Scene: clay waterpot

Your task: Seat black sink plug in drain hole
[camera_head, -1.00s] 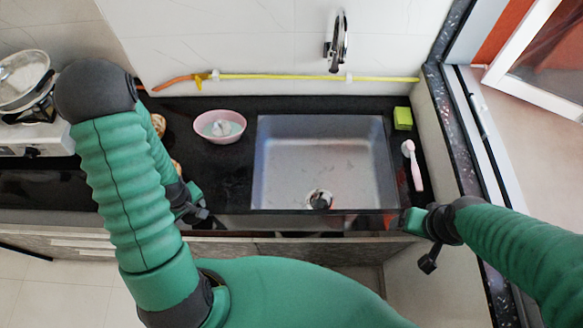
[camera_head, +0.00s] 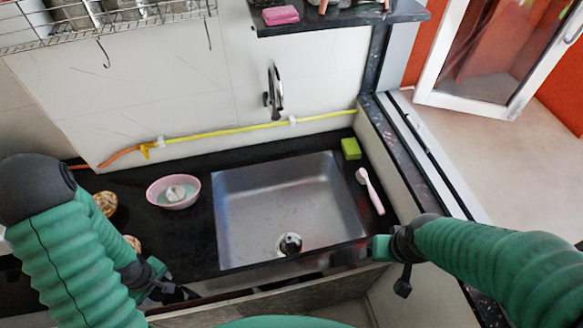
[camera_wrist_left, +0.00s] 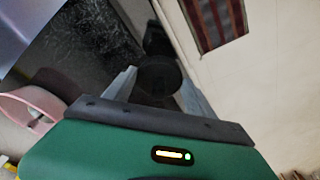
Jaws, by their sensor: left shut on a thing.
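The black sink plug (camera_wrist_left: 158,76) is a dark round disc between the two pale fingers of my left gripper (camera_wrist_left: 158,92) in the left wrist view. My left gripper is shut on it. In the head view this gripper (camera_head: 172,292) is low at the left, by the counter's front edge, outside the sink and left of it. The plug is hard to make out there. The drain hole (camera_head: 289,244) is a dark round opening with a pale ring in the sink floor near the front wall. My right gripper (camera_head: 392,266) is right of the sink's front corner; its jaw opening is unclear.
The steel sink (camera_head: 270,205) is empty. A pink bowl (camera_head: 161,192) stands left of it on the black counter. A green sponge (camera_head: 351,148) and a pink-handled brush (camera_head: 371,190) lie to its right. The faucet (camera_head: 274,92) is on the wall behind.

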